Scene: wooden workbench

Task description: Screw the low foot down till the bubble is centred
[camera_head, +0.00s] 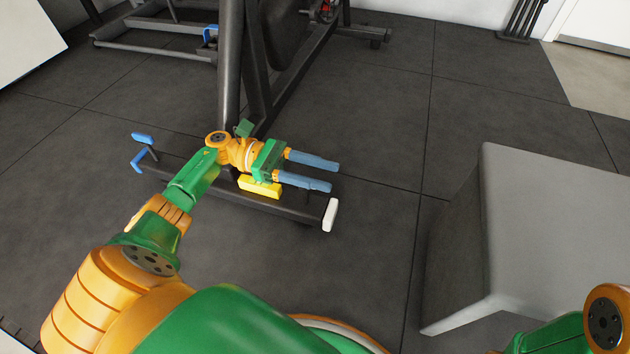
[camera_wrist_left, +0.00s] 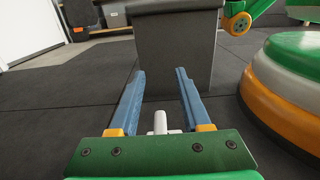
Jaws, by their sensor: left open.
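A dark bar (camera_head: 290,208) of the exercise machine lies across the floor. It has blue parts (camera_head: 142,139) at its left end and a white foot (camera_head: 330,214) at its right end. A yellow block (camera_head: 260,188), which looks like the level, sits on the bar; its bubble cannot be made out. My left gripper (camera_head: 334,176) is open and empty, its blue fingers pointing right above the bar near the white end. In the left wrist view, the white foot (camera_wrist_left: 160,124) shows between the fingers, close to the palm. My right gripper is not in view.
The machine's dark frame (camera_head: 232,70) rises behind my left wrist. A grey box-like bench (camera_head: 560,210) stands at right, and in the left wrist view (camera_wrist_left: 175,50) it is ahead of the fingers. Dark tiled floor between bar and bench is clear.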

